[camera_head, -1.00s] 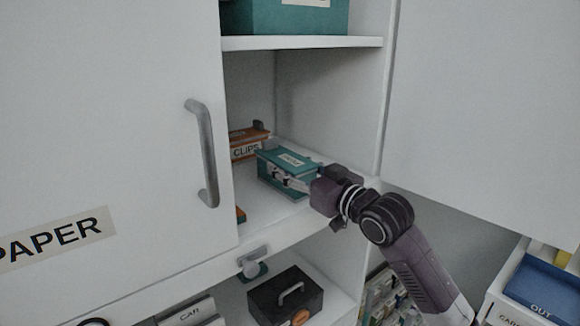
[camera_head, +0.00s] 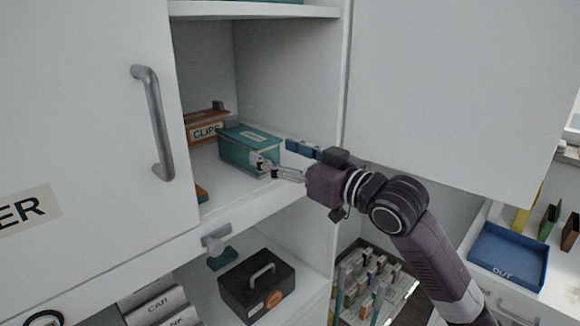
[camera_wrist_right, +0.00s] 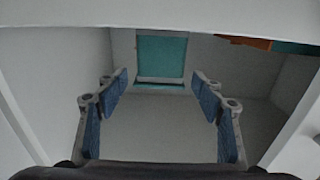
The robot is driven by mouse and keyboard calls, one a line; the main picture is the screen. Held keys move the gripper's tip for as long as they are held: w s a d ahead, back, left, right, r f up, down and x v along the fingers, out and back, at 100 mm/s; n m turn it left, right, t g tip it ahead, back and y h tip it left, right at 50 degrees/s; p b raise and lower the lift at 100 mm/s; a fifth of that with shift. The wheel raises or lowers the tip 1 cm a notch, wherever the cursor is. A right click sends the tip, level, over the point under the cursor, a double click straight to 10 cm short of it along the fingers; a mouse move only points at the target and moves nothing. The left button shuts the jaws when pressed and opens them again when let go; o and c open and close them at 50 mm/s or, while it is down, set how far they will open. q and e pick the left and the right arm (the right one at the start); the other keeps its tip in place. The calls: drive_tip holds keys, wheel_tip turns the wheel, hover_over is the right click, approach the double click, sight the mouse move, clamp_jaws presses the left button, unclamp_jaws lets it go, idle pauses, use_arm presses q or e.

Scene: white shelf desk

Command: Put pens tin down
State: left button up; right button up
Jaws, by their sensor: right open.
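The pens tin, a teal box with a pale label on its lid (camera_head: 240,152), stands upright on the middle shelf (camera_head: 228,190) of the white cabinet. Its label is too small to read. My right gripper (camera_head: 275,156) is open at the tin's right end, with one finger near its front side and the other by its far side. I cannot tell if a finger touches it. In the right wrist view, the open blue-padded fingers (camera_wrist_right: 160,88) are spread wide, and the teal tin (camera_wrist_right: 161,58) shows beyond them with nothing gripped. My left gripper is not in view.
An orange CLIPS tin (camera_head: 206,127) stands left of the teal tin. A white door with a grey handle (camera_head: 153,120) stands at the left. A black box (camera_head: 256,287) is on the shelf below. A blue OUT tray (camera_head: 508,256) is at the right.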

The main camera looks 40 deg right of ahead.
drive_tip(key=s, duration=0.3)
drive_tip(key=shift+s+d+b, duration=0.15)
drive_tip(key=shift+s+b, duration=0.1)
drive_tip(key=shift+b, duration=0.15)
idle(0.4)
